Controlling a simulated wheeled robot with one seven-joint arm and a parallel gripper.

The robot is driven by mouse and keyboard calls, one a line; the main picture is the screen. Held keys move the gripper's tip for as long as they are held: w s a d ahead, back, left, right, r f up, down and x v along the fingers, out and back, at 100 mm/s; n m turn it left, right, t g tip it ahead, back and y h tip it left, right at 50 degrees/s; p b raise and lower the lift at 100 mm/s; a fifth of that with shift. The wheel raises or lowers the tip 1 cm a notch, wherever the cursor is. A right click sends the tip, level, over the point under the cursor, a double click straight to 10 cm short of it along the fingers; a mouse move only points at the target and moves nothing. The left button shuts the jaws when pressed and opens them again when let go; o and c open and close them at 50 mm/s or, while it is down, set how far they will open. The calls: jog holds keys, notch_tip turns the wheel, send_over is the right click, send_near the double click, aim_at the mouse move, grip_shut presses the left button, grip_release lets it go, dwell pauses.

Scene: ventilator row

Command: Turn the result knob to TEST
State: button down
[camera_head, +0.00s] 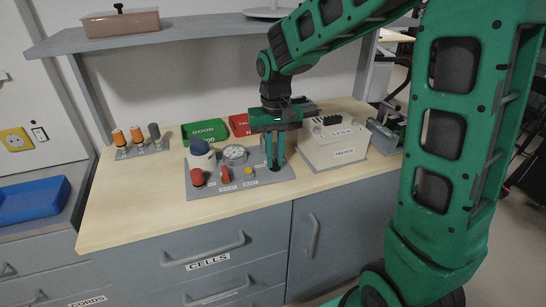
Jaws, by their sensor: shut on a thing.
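A grey test panel (215,188) lies on the wooden bench with a dial gauge (235,154), a blue-topped white cylinder (201,154), a red knob (197,177) at left, an orange-red control (226,174) and a yellow button (248,171). My gripper (275,167) points straight down at the panel's right end, its two green fingers shut on a small knob there. The fingers hide most of this knob, so its pointer and setting cannot be seen. The small labels along the panel's front are too blurred to read surely.
A white box (333,154) stands close to the right of my gripper. Green (205,132) and red (240,124) trays lie behind the panel. A shelf (180,34) runs above the bench. The bench's front left is clear.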

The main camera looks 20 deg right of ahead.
aim_at(274, 161)
jog(key=shift+w+a+n, duration=0.1)
jog(key=shift+w+n, duration=0.05)
jog(key=shift+n, duration=0.35)
jog(key=c, duration=1.8)
grip_release()
jog(key=shift+o, duration=0.2)
jog(key=shift+r, duration=0.1)
notch_tip(274, 161, up, 11)
jog(key=shift+f, duration=0.2)
